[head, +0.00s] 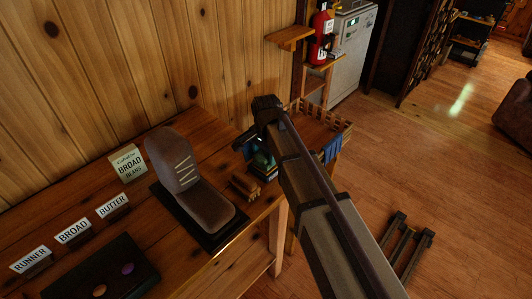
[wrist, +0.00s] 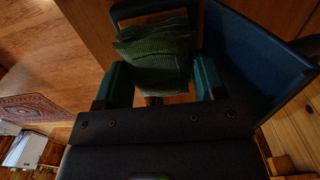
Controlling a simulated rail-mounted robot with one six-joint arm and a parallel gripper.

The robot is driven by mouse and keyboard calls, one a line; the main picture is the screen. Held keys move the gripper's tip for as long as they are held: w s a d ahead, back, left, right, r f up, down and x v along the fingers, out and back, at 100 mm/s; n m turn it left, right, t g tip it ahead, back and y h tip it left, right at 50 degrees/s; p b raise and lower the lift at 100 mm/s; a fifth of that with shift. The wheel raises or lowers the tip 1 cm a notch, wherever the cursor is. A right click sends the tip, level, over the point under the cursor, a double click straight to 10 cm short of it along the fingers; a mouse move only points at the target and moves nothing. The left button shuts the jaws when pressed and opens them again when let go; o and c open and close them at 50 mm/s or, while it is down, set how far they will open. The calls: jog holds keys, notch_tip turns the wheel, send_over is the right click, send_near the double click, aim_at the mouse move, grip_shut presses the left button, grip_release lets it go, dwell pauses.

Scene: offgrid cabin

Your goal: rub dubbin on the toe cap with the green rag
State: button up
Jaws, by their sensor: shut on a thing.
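The brown boot (head: 190,178), with pale laces, stands on a black mat (head: 214,243) on the wooden bench. Its shaft is at the back and its toe cap (head: 218,222) points toward the bench's front edge. My gripper (wrist: 158,78) is shut on the folded green rag (wrist: 155,62), with a teal finger at each side. In the head view the green rag (head: 262,161) shows low beside my arm, right of the boot and apart from it. Part of the gripper is hidden there by my arm. I cannot make out a dubbin tin for certain.
A brown brush-like block (head: 244,186) lies between boot and gripper. A blue panel (wrist: 255,58) and a dark handle-like loop (wrist: 150,10) are close to the gripper. Label cards (head: 73,231), a bean box (head: 128,163) and a dark tray (head: 75,278) stand left of the boot.

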jog(key=shift+s+f+b, duration=0.1)
jog(key=shift+f+b, duration=0.4)
jog(key=shift+b, duration=0.1)
dwell(1.6)
notch_tip(320, 180, up, 7)
jog(key=p, duration=0.7)
dwell(0.5)
